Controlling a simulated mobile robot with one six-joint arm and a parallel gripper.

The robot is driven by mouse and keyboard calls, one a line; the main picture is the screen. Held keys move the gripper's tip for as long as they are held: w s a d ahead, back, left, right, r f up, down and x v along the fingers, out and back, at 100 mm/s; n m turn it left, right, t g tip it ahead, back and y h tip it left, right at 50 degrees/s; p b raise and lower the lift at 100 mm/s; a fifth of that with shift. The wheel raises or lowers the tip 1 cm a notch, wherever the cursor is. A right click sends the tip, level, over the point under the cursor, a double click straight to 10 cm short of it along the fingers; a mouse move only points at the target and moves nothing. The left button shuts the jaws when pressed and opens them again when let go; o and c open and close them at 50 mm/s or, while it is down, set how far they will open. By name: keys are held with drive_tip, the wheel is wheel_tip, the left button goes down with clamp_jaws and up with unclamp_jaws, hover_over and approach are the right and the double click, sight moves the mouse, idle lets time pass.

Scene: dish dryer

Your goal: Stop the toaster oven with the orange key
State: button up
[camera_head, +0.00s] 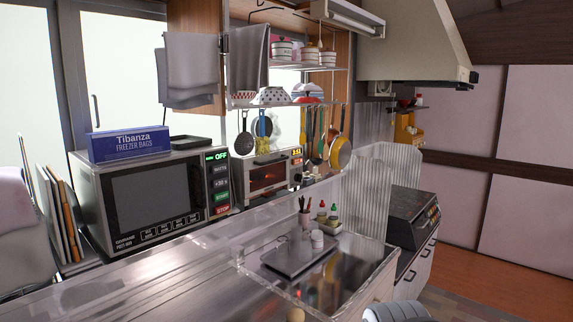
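The toaster oven (267,178) stands on the far counter, right of the microwave. It is a light-coloured box with a dark front window, and the inside glows red. A small lit orange display (296,153) is at the upper right of its front. Small controls sit below the display, but they are too small for me to make out an orange key for certain. Hanging utensils partly cover the oven's right side.
A microwave (150,203) reading OFF carries a blue freezer bags box (128,144). Ladles and pans (342,153) hang from a rack near the oven. A clear ribbed screen (355,187) and a grey tray (300,258) with bottles stand in front. The near steel counter (170,285) is largely bare.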

clamp_jaws()
idle(0.3)
idle(1.4)
